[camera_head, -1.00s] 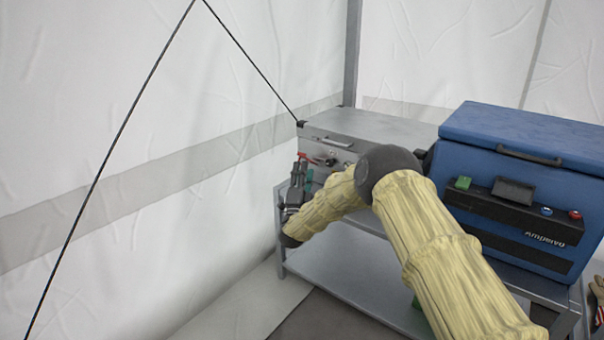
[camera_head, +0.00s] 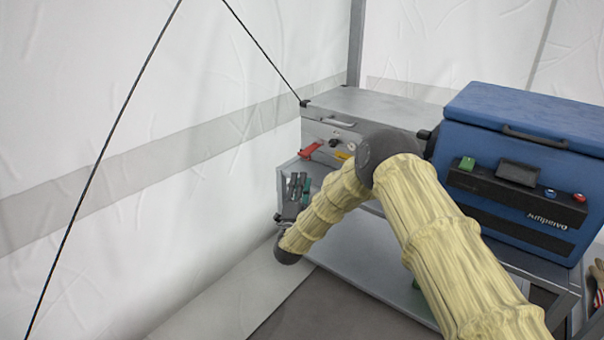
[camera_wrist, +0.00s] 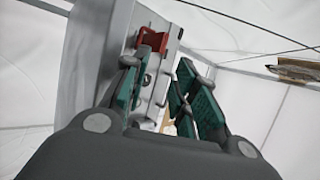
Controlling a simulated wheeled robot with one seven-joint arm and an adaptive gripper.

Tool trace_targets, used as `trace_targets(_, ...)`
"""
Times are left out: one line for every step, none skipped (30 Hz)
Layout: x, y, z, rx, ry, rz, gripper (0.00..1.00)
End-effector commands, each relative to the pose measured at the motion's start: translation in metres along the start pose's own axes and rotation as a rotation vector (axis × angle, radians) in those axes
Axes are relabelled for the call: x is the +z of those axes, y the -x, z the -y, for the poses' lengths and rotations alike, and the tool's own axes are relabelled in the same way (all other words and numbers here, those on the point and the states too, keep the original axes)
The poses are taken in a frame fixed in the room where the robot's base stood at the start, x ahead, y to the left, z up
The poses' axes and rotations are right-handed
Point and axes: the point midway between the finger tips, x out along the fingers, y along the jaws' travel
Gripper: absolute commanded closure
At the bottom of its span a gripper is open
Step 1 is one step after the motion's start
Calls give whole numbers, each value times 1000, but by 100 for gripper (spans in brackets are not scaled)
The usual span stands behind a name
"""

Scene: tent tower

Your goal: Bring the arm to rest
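My gripper (camera_head: 296,190) is at the end of my cloth-covered arm, at the left end of the metal shelf table. In the wrist view my gripper (camera_wrist: 163,100) has its green-padded fingers apart, with nothing seen between them. A grey metal box (camera_head: 380,110) stands on the table beyond it, with a red handle (camera_head: 310,150) on its front. The red handle also shows in the wrist view (camera_wrist: 153,40), beyond the fingers. The gripper looks apart from the box and the handle. My forearm hides part of the box front.
A blue cooler box (camera_head: 520,130) stands right of the metal box. The table's lower shelf (camera_head: 370,265) is below my arm. White tent walls (camera_head: 200,100) and a thin black cord (camera_head: 110,135) are at left. Floor is clear at the front left.

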Motion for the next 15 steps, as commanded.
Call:
trace_targets(0, 3, 0, 0, 0, 0, 72)
trace_targets(0, 4, 0, 0, 0, 0, 72)
trace_targets(0, 5, 0, 0, 0, 0, 72)
trace_targets(0, 6, 0, -1, 0, 0, 72)
trace_targets(0, 6, 0, -1, 0, -1, 72)
trace_targets(0, 6, 0, -1, 0, -1, 72)
trace_targets(0, 7, 0, -1, 0, -1, 72)
trace_targets(0, 7, 0, -1, 0, -1, 72)
trace_targets(0, 6, 0, -1, 0, -1, 72)
trace_targets(0, 6, 0, -1, 0, -1, 72)
trace_targets(0, 6, 0, -1, 0, -1, 72)
trace_targets(0, 6, 0, -1, 0, -1, 72)
trace_targets(0, 6, 0, 0, 0, 0, 72)
trace_targets(-1, 7, 0, 2, 2, 2, 72)
trace_targets(-1, 9, -3, 9, 9, 10, 72)
